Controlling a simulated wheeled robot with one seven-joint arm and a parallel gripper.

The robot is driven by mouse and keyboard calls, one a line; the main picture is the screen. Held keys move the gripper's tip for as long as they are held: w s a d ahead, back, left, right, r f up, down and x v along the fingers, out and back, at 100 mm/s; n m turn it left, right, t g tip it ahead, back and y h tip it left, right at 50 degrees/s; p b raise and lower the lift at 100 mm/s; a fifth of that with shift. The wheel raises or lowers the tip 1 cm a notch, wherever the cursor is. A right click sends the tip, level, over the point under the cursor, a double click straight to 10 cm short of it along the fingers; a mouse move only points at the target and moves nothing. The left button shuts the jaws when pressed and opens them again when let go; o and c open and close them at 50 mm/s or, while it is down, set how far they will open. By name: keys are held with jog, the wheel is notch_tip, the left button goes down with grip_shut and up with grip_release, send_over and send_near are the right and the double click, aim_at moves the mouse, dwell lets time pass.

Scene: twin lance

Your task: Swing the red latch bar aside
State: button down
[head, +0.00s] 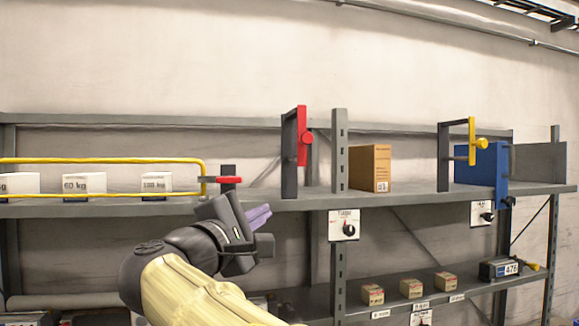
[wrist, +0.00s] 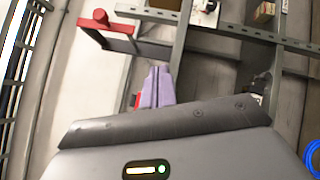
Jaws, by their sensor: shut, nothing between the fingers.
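The red latch bar (head: 302,132) stands upright on a dark post frame on the upper shelf, with a round red knob (head: 308,138) on its front. In the wrist view the red bar (wrist: 118,29) and its knob (wrist: 99,16) show at the upper left, tilted by the camera. My gripper (head: 259,216) has its lavender fingers together and empty. It is below and left of the bar in the head view, apart from it. The fingers (wrist: 158,87) also show in the wrist view, pointing up past a shelf post.
A yellow rail (head: 110,160) fronts white weight boxes at left, with a small red piece (head: 229,180) at its right end. A cardboard box (head: 370,168) stands right of a grey upright (head: 340,150). A yellow latch bar (head: 472,140) and blue box (head: 485,170) are farther right.

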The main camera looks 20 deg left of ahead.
jog(key=s+a+r+t, duration=0.2)
jog(key=s+r, duration=0.2)
jog(key=r, duration=0.3)
jog(key=p, duration=0.7)
send_near(300, 141)
jog(key=w+a, duration=0.2)
jog(key=w, duration=0.2)
jog(key=d+r+p, duration=0.1)
jog(key=w+d+r+p, duration=0.1)
jog(key=shift+w+d+m+h, duration=0.25)
jog(key=shift+d+m+h, duration=0.05)
jog(key=shift+d+h, duration=0.1)
jog(key=shift+w+a+f, duration=0.1)
jog(key=shift+a, duration=0.05)
